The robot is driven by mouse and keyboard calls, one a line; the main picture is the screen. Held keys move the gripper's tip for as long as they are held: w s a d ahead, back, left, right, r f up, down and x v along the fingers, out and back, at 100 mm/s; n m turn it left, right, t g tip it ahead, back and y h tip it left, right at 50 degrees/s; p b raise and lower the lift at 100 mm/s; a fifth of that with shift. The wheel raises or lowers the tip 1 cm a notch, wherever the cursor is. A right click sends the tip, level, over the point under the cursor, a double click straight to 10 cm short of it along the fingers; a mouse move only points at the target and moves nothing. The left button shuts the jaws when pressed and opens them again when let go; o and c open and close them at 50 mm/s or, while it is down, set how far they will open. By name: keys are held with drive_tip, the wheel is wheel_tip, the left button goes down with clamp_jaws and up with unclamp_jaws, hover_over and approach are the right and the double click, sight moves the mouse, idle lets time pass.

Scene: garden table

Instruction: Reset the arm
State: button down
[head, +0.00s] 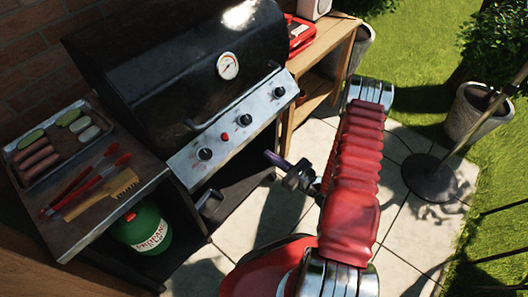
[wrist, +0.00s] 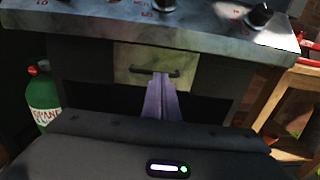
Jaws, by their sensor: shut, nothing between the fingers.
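My gripper (head: 269,155) is on the end of my red arm, in front of the grill on the right side of the head view. Its purple fingers are shut with nothing between them. In the wrist view the closed fingers (wrist: 161,82) point at a light panel (wrist: 130,66) with a dark handle (wrist: 155,73) under the grill's control strip. The fingertips overlap the handle in that picture; I cannot tell whether they touch it. In the head view the fingers look apart from the grill.
The black grill (head: 185,75) has its lid down. A side shelf (head: 85,225) at left holds a food tray (head: 40,188), red tongs (head: 75,190) and a brush (head: 105,192). A green propane tank (head: 143,228) stands below. A wooden table (head: 325,45) is at right. Paving (head: 240,245) lies open in front.

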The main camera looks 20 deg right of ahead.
drive_tip(key=shift+s+d, duration=0.2)
drive_tip(key=shift+s, duration=0.25)
idle(0.3)
